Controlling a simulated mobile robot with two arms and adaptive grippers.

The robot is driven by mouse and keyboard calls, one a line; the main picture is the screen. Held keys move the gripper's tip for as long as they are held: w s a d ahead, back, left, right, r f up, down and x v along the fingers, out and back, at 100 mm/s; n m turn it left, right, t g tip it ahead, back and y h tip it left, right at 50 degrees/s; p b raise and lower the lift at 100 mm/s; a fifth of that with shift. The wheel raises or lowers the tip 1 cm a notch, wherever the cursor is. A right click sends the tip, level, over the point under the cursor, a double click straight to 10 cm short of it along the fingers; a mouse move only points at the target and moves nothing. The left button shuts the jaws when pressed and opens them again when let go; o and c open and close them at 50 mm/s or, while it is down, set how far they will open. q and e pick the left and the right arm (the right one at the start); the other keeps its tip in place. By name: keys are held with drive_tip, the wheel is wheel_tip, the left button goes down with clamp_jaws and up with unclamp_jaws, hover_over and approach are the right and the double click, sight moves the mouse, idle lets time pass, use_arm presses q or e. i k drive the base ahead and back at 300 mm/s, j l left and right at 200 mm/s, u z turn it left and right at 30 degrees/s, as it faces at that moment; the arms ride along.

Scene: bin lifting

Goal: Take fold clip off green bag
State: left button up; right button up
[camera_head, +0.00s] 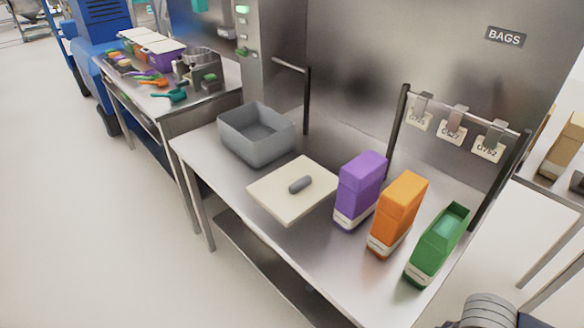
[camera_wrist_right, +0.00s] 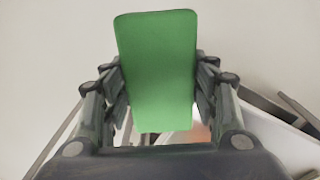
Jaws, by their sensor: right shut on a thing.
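The green bag (camera_head: 432,250) stands at the right end of the steel table, with a pale label band near its base. Its top is open and I see into a lighter green inside. In the right wrist view my right gripper (camera_wrist_right: 160,100) is shut on a flat green piece with rounded corners, which looks like the fold clip (camera_wrist_right: 157,65). It is held apart from the bag. In the head view the right gripper and the clip are out of frame; only part of my right arm shows at the bottom right. My left gripper is not in view.
An orange bag (camera_head: 398,212) and a purple bag (camera_head: 360,190) stand left of the green one. A rack with hanging tags (camera_head: 452,130) stands behind the bags.

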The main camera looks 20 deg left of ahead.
sight(434, 247)
drive_tip(key=i+j+z, duration=0.25)
drive_tip(key=j, duration=1)
drive_tip(key=j+z, duration=0.25)
drive_tip(key=j, duration=1)
drive_tip(key=k, duration=0.05)
